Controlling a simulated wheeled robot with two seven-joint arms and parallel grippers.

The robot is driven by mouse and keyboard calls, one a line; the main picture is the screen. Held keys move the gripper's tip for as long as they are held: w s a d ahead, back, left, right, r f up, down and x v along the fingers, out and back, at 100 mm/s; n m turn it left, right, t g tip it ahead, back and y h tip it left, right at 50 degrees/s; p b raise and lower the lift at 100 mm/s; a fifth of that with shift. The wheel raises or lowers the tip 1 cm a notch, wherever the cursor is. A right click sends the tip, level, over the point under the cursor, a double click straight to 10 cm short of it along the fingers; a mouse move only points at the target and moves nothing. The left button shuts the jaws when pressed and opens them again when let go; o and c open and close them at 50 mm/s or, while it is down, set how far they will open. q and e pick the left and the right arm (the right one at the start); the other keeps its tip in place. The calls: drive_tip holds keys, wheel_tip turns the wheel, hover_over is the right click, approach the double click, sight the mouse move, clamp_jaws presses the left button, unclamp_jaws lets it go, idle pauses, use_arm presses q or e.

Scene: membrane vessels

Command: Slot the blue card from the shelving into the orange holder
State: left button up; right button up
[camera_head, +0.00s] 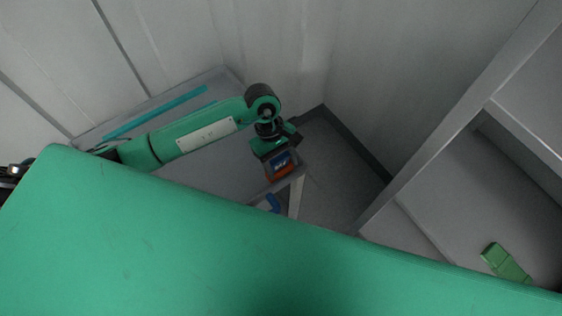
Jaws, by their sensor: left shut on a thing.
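My left arm reaches in from the left, and its dark and green left gripper (274,148) points down near the right end of a grey bench. The gripper is shut on the blue card (281,160), which shows a small pale mark. The orange holder (281,173) shows directly below and around the card's lower edge, at the bench's corner. I cannot tell from here how deep the card sits in the holder. The gripper hides the card's upper part. My right gripper is out of view.
The grey bench (228,165) has a teal bar (155,112) along its back. A small blue item (272,202) shows below the bench's corner. Grey shelving (445,185) stands at the right with a green block (506,263). Pale walls close off the back.

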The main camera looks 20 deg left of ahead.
use_arm(q)
drive_tip(key=o, duration=1)
drive_tip(key=shift+f, duration=0.15)
drive_tip(key=b+v, duration=0.3)
drive_tip(key=v, duration=1.1)
drive_tip(key=shift+f, duration=0.1)
